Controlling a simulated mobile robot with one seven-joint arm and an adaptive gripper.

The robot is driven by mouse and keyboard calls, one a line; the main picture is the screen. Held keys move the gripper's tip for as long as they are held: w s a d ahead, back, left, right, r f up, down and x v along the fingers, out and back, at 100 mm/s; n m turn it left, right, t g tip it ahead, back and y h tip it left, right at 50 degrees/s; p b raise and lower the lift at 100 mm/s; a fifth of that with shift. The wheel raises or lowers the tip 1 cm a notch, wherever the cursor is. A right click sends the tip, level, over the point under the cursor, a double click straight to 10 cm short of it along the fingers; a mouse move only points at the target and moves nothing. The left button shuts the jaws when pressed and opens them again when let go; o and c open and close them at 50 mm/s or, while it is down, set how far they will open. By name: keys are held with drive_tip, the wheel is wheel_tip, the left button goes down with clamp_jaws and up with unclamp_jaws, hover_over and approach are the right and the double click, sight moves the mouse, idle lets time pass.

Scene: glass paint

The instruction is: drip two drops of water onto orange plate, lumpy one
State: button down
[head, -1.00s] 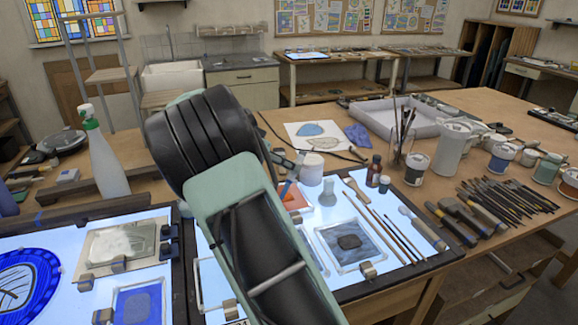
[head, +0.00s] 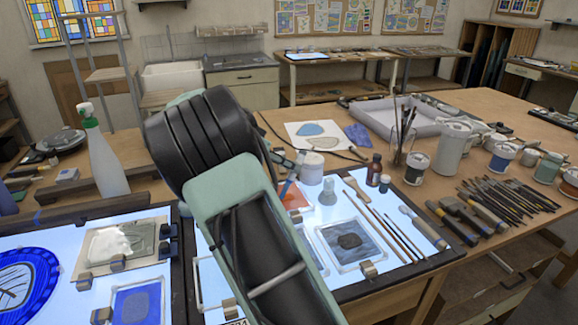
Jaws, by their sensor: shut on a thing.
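The orange plate (head: 296,197) lies on the lit panel, just right of my arm, and is mostly hidden behind it. Whether its paint is lumpy is too small and covered to tell. My gripper (head: 290,168) shows only in part past the far side of my arm, above the plate. It is shut on a slim blue and pale thing, which looks like a dropper (head: 293,178), tilted over the plate. Its tip and any drops cannot be made out. A white jar (head: 312,168) stands close behind the plate.
A small glass flask (head: 328,191), a brown bottle (head: 374,170) and brushes (head: 385,228) are to the right. A plate with a dark patch (head: 352,260) lies in front. A spray bottle (head: 104,160) stands at the left.

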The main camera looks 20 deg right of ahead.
idle(0.8)
drive_tip(key=shift+r, duration=1.1)
drive_tip(key=shift+r+p, duration=1)
drive_tip(key=shift+r, duration=0.95)
